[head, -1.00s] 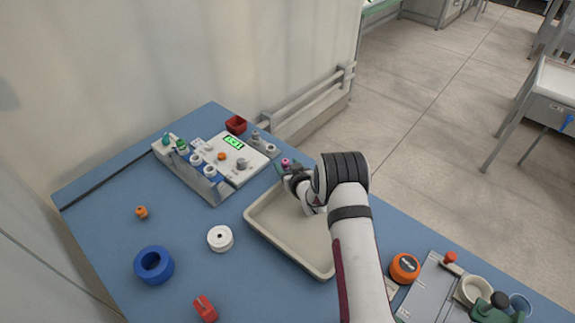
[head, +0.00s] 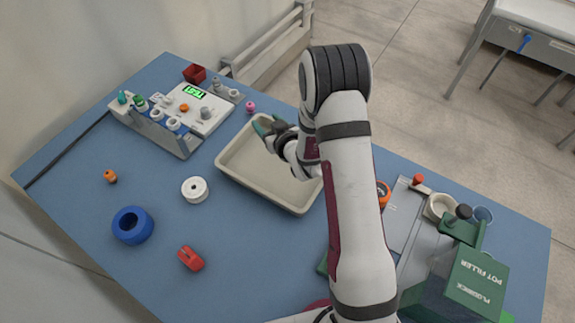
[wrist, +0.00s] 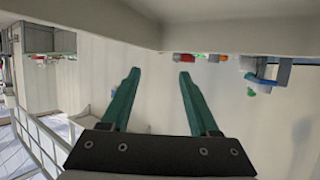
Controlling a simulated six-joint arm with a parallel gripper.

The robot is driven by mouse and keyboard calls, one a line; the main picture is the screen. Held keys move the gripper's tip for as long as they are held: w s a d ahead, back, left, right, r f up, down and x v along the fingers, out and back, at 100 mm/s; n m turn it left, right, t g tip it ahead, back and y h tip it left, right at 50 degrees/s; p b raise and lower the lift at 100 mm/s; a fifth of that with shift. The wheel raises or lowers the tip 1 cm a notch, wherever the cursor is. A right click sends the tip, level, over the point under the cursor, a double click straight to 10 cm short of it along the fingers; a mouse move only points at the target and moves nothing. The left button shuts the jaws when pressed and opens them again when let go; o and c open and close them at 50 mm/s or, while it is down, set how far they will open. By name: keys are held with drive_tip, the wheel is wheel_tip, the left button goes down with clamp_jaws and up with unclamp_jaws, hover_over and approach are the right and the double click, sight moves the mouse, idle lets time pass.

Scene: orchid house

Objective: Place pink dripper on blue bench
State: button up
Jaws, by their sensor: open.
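The small pink dripper (head: 250,106) stands on the blue bench (head: 75,195), between the control panel and the far left corner of the tray. My gripper (head: 264,127) is just nearer the camera than the dripper, above the tray's far left part, with a gap between them. Its green fingers are apart and empty in the wrist view (wrist: 157,73). I cannot make out the dripper in the wrist view.
A beige tray (head: 240,182) lies under my gripper. The white control panel (head: 205,122), red box (head: 195,73), white spool (head: 195,189), blue ring (head: 132,240) and red clip (head: 190,258) are on the bench. A green pot filler (head: 470,280) stands at right.

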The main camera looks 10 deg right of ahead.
drive_tip(key=s+d+r+m+g+h, duration=0.2)
drive_tip(key=s+r+m+g, duration=0.1)
drive_tip(key=s+r, duration=0.3)
drive_tip(key=s+d+r+m+g+h, duration=0.15)
drive_tip(key=s+r+g, duration=0.25)
drive_tip(key=s, duration=0.5)
drive_tip(key=s+a+r+m+g+y, duration=0.1)
drive_tip(key=s+a+r+m+g, duration=0.1)
drive_tip(key=s, duration=1)
drive_tip(key=s+a+r+m+g+y, duration=0.1)
drive_tip(key=s+a+r+g, duration=0.1)
drive_tip(key=s, duration=1)
drive_tip(key=shift+a+r+m+g, duration=0.2)
drive_tip(key=shift+r+m+g, duration=0.15)
drive_tip(key=shift+r+g, duration=0.55)
